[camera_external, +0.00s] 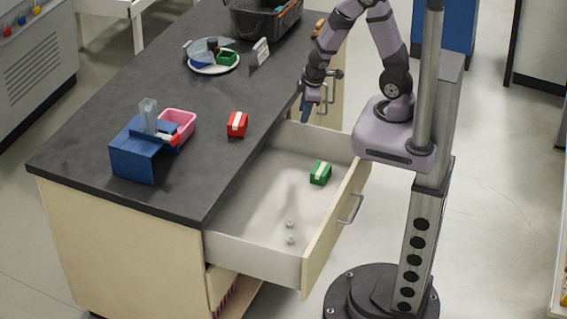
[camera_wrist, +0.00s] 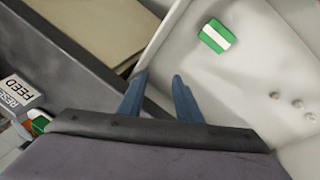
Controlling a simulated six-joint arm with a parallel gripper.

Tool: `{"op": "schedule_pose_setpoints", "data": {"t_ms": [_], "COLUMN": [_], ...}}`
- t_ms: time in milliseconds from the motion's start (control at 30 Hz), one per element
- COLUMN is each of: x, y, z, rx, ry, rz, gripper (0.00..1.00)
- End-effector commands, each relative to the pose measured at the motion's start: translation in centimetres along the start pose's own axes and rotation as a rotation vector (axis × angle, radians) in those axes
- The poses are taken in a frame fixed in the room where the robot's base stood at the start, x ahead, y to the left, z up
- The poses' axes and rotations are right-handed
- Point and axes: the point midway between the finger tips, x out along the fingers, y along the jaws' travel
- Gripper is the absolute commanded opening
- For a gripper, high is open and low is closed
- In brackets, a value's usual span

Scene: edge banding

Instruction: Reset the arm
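My gripper (camera_external: 306,112) points down above the back corner of the open drawer (camera_external: 262,200), close to the counter's edge. In the wrist view its two blue fingers (camera_wrist: 158,92) stand apart with nothing between them, so it is open and empty. A green block with a white stripe (camera_external: 320,172) lies inside the drawer, apart from the fingers; it also shows in the wrist view (camera_wrist: 216,36). A red block with a white stripe (camera_external: 237,124) sits on the dark counter (camera_external: 115,105) near the drawer side.
A blue stand (camera_external: 138,150) and a pink bin (camera_external: 179,124) stand on the counter's near end. A white plate with several items (camera_external: 214,68), a small sign (camera_external: 260,51) and a dark crate (camera_external: 266,18) are farther back. Small white knobs (camera_external: 290,239) lie in the drawer.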

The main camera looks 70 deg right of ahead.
Motion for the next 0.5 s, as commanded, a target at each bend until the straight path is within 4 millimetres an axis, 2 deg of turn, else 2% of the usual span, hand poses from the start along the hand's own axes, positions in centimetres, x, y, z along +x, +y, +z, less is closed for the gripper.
{"op": "schedule_pose_setpoints", "data": {"t_ms": [33, 200, 333, 500], "x": [-2.6, -7.5, -10.2, -12.4], "y": [0.4, -1.2, -3.2, -5.3], "z": [0.8, 3.5, 4.2, 4.3], "rx": [0.075, 0.284, 0.378, 0.442], "ry": [-0.037, -0.145, -0.182, -0.200], "rz": [0.013, -0.040, -0.120, -0.204], "gripper": [0.31, 0.31, 0.31, 0.31]}}
